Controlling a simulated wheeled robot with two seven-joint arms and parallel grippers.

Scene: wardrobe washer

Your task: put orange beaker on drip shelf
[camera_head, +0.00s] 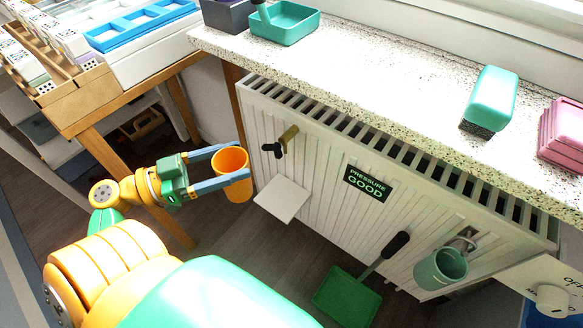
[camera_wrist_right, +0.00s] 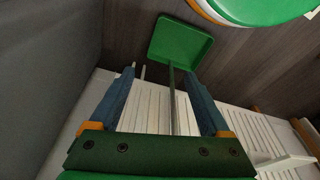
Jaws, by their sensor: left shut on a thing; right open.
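The orange beaker (camera_head: 236,188) is upright between the blue fingers of my left gripper (camera_head: 222,166), which is shut on it. It is held in the air just left of the white panelled radiator cover. The drip shelf appears to be the small white shelf (camera_head: 283,198) sticking out from the cover, below a tap (camera_head: 287,138). The beaker is to the left of this shelf and apart from it; the shelf looks empty. In the right wrist view my right gripper (camera_wrist_right: 163,98) is open and empty. A corner of a white shelf (camera_wrist_right: 287,163) shows there at the lower right.
The speckled counter (camera_head: 390,85) runs above the slatted cover (camera_head: 330,200). A green dustpan (camera_head: 347,298) stands low in front of the cover. A green cup (camera_head: 441,269) hangs at the right. A wooden table (camera_head: 90,112) with trays is at the left.

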